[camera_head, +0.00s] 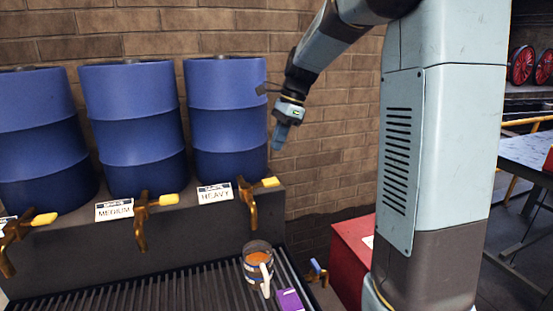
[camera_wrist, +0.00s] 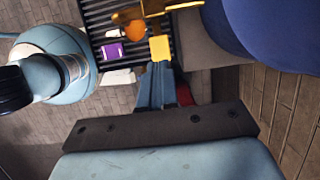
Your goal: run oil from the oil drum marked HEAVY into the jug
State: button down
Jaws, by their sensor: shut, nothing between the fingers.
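The blue HEAVY drum (camera_head: 226,125) stands rightmost of the drums on a dark ledge, with a white HEAVY label (camera_head: 215,194) below it. Its brass tap (camera_head: 251,206) has a yellow lever (camera_head: 270,182) pointing right; these also show in the wrist view as the tap (camera_wrist: 155,10) and lever (camera_wrist: 160,47). The jug (camera_head: 258,262) stands upright on the grating below this tap. It is see-through with a pale handle and orange-brown contents. No oil stream is visible. My gripper (camera_head: 281,137) is shut and empty, above and right of the lever. In the wrist view its fingertips (camera_wrist: 161,66) appear close to the lever.
The MEDIUM drum (camera_head: 133,125), with its own tap (camera_head: 141,215), and another blue drum (camera_head: 40,140) stand left. A purple box (camera_head: 290,300) lies beside the jug. A blue-handled tap (camera_head: 317,271) and red cabinet (camera_head: 352,255) are right. A brick wall (camera_head: 330,150) stands behind.

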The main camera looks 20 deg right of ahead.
jog(key=shift+a+v, duration=0.2)
jog(key=shift+v, duration=0.8)
jog(key=shift+a+v, duration=0.2)
jog(key=shift+v, duration=0.75)
jog(key=shift+s+r, duration=0.1)
jog(key=shift+r, duration=0.05)
jog(key=s+d+f+n+t+h, duration=0.1)
jog(key=s+n+t+h, duration=0.1)
jog(key=s+n, duration=0.6)
jog(key=s+d+f+n+t+h, duration=0.1)
jog(key=s+n+t, duration=0.3)
jog(key=s+n, duration=0.5)
jog(key=s+d+f, duration=0.1)
jog(key=s, duration=0.9)
jog(key=shift+h, duration=0.4)
jog(key=shift+s+f, duration=0.1)
jog(key=shift+f, duration=0.05)
